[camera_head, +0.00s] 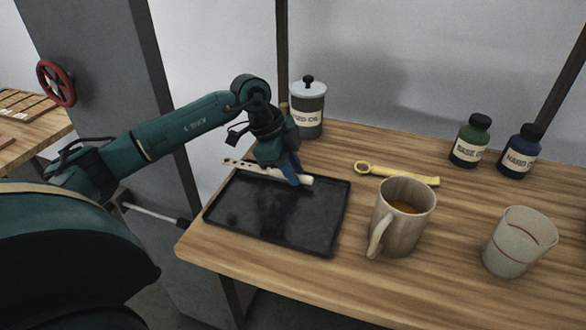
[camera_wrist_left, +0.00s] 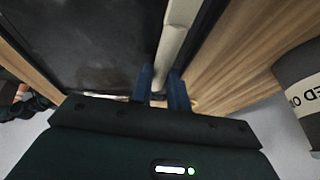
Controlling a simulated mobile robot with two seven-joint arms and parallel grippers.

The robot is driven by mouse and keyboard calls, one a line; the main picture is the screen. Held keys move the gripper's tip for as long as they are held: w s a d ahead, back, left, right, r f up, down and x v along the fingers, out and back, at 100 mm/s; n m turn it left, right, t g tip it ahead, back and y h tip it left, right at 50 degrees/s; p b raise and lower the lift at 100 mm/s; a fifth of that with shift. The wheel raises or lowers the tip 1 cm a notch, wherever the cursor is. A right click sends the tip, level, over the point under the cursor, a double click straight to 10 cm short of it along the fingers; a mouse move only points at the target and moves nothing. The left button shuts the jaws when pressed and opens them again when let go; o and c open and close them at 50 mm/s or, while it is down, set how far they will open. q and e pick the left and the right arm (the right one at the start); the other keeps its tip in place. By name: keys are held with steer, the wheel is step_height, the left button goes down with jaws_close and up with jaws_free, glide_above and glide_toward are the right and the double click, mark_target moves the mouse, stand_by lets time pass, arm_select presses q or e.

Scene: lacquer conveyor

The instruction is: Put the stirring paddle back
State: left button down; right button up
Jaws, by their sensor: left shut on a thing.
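The stirring paddle (camera_head: 248,166) is a pale, long, flat stick with small holes near its left end. My left gripper (camera_head: 291,176) is shut on it, over the far edge of the black tray (camera_head: 240,226). In the left wrist view the paddle (camera_wrist_left: 174,35) runs up between the two blue fingers of my left gripper (camera_wrist_left: 160,85). The tray (camera_wrist_left: 90,40) lies beside it there. I cannot tell whether the paddle touches the tray. My right gripper is not in view.
A lidded oil canister (camera_head: 308,112) stands close behind my left gripper. A yellow spanner-like tool (camera_head: 400,174), a mug of brown liquid (camera_head: 408,225) and a pale cup (camera_head: 518,243) are to the right. Green (camera_head: 469,145) and blue (camera_head: 519,155) bottles stand at the back right.

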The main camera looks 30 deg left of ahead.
arm_select(q)
steer(key=shift+f, duration=0.1)
steer(key=shift+f, duration=0.25)
steer(key=c, duration=1.3)
jaws_free()
steer(key=shift+c, duration=0.2)
steer(key=shift+r, duration=0.2)
steer(key=v, duration=1.2)
steer(key=shift+r, duration=0.2)
